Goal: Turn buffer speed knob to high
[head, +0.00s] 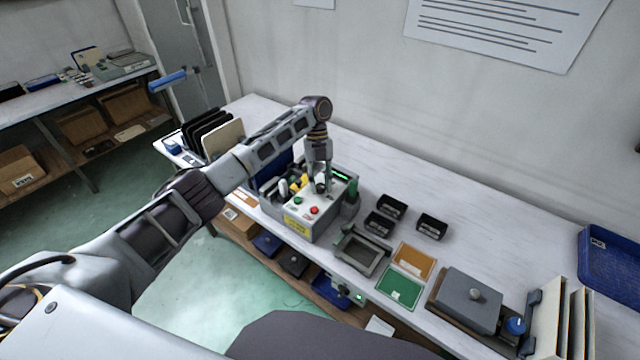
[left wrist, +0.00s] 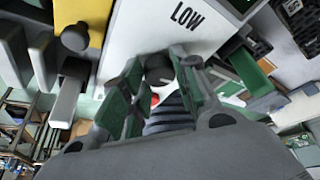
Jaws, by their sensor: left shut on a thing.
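The buffer unit (head: 330,215) is a grey box with a pale control panel on the table in the head view. In the left wrist view the panel (left wrist: 135,38) carries the printed word LOW. A dark round speed knob (left wrist: 158,68) sits below that word, between the fingers. My left gripper (head: 320,187) points down onto the panel, and its green-padded fingers (left wrist: 152,85) are shut on the knob. In the head view the gripper hides the knob. I cannot tell the knob's pointer direction. My right gripper is in neither view.
A red button (head: 314,210) is close to the gripper on the panel. Yellow and white levers stand left of it. Small black bins (head: 385,212) and a grey open frame (head: 362,252) lie to the right. Upright dark panels (head: 208,132) stand in a rack at left.

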